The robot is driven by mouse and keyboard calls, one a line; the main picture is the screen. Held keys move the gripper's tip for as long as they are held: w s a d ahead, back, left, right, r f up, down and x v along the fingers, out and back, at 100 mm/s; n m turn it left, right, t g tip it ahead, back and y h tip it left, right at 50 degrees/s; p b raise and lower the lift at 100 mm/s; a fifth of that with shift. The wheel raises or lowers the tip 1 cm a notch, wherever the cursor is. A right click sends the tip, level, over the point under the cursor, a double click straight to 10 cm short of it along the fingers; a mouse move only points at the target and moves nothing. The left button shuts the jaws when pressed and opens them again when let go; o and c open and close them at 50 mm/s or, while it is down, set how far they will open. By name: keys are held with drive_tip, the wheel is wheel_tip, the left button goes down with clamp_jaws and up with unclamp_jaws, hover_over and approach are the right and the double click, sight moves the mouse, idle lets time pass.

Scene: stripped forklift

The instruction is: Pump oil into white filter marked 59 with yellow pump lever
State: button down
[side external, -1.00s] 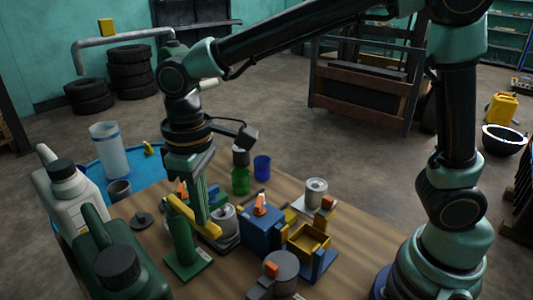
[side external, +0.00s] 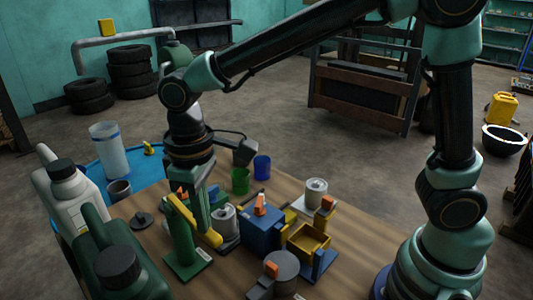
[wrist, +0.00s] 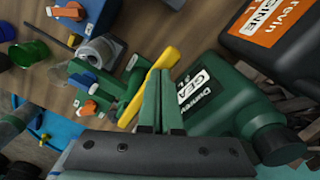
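The yellow pump lever (side external: 195,221) is on a green pump stand (side external: 182,245) on the wooden table and slopes down to the right. It also shows in the wrist view (wrist: 153,80), crossing just beyond my fingertips. My gripper (side external: 204,228) points down at the lever; its green fingers (wrist: 161,75) are close together, seemingly shut with their tips against the lever. A pale filter (side external: 223,218) stands just right of the pump, partly hidden by my gripper; it shows in the wrist view (wrist: 101,52). Another pale filter (side external: 316,189) stands farther right. I cannot read the number 59 on either.
A blue block with an orange top (side external: 262,228) and a yellow open box (side external: 308,240) stand right of the pump. A dark green oil jug (side external: 112,255) and a white jug (side external: 66,192) are at the left. Green (side external: 240,180) and blue (side external: 262,166) cups stand behind.

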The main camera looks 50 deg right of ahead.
drive_tip(key=shift+r, duration=3.35)
drive_tip(key=shift+f, duration=0.1)
idle(1.3)
idle(0.6)
